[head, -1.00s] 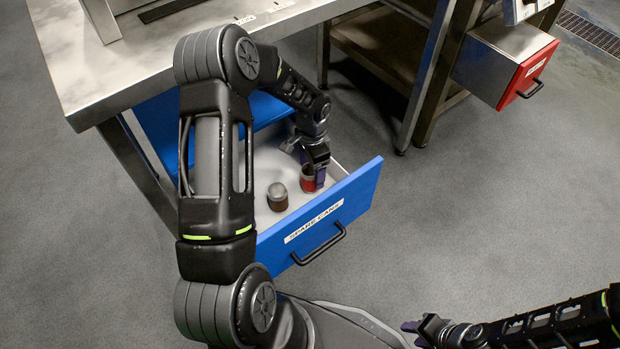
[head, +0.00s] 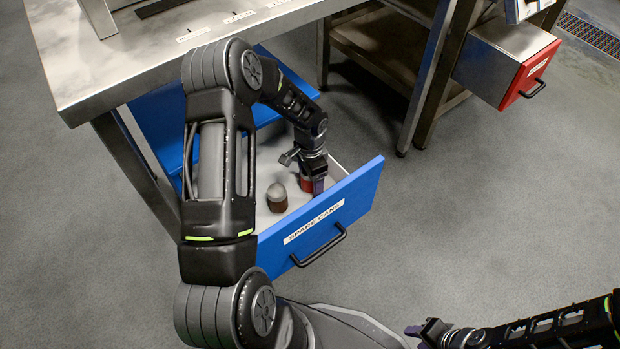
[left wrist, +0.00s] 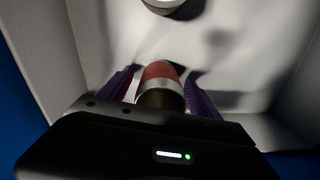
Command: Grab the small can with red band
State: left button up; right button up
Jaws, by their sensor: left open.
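The small can with the red band (head: 306,184) stands in the open blue drawer, partly hidden by my left gripper in the head view. In the left wrist view the can (left wrist: 160,75) shows its red band and a shiny metal rim between two purple fingers. My left gripper (head: 316,184) points down at the can and is open, with a finger on either side of it. Whether the fingers touch it cannot be told. My right gripper (head: 416,331) is at the lower right, away from the drawer; its opening is too small to judge.
A can with a dark brown band (head: 277,197) stands left of the red one in the drawer. The drawer's blue front (head: 345,205) reads "SPARE CANS". A metal worktable (head: 100,75) overhangs the drawer's back. A red-fronted drawer (head: 527,76) is at upper right.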

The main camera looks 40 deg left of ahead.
pick_arm(q)
jog(key=shift+c, duration=0.3)
jog(key=c, duration=1.3)
